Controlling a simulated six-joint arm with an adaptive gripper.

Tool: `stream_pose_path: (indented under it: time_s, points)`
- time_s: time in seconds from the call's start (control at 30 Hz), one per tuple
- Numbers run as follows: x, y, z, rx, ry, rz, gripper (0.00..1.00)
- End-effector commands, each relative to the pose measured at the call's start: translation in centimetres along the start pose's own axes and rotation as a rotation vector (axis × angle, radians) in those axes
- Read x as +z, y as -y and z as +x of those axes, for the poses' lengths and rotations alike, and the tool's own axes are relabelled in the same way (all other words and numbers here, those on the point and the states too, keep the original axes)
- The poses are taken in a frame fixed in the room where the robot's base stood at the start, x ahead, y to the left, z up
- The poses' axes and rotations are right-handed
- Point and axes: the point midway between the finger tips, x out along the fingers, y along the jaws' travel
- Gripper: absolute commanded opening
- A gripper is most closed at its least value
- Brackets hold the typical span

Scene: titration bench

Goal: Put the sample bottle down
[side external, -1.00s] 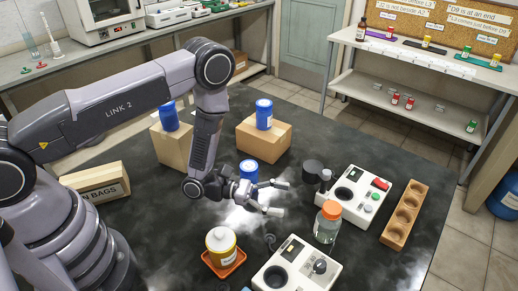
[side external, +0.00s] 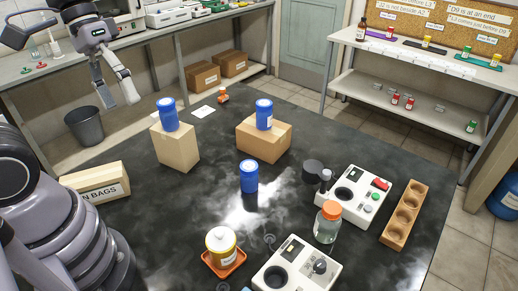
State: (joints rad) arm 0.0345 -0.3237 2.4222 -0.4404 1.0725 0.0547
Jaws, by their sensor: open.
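A blue-capped blue bottle (side external: 249,177) stands upright on the dark bench top, alone near the middle. Two similar blue bottles stand on cardboard boxes, one on the left box (side external: 168,114) and one on the right box (side external: 264,114). A clear bottle with an orange cap (side external: 327,222) stands beside the white instruments. I cannot tell by label which is the sample bottle.
A yellow-brown bottle (side external: 221,242) stands in an orange tray (side external: 232,265). White instruments (side external: 362,197) (side external: 297,270) and a wooden rack (side external: 405,214) occupy the right side. A labelled box (side external: 95,183) is at left. The bench around the middle blue bottle is mostly clear.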

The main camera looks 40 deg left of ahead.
Motion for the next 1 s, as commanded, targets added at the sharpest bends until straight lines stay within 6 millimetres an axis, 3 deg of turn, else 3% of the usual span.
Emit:
stream_pose_path:
  time_s: [0.1,0.3,1.0]
  points:
    - [0.7,3.0,-2.9,-0.154,-0.241,0.11,0.69]
    - [1.3,5.7,-5.9,-0.315,-0.473,0.205,0.69]
    - [1.4,6.1,-6.4,-0.345,-0.511,0.22,0.69]
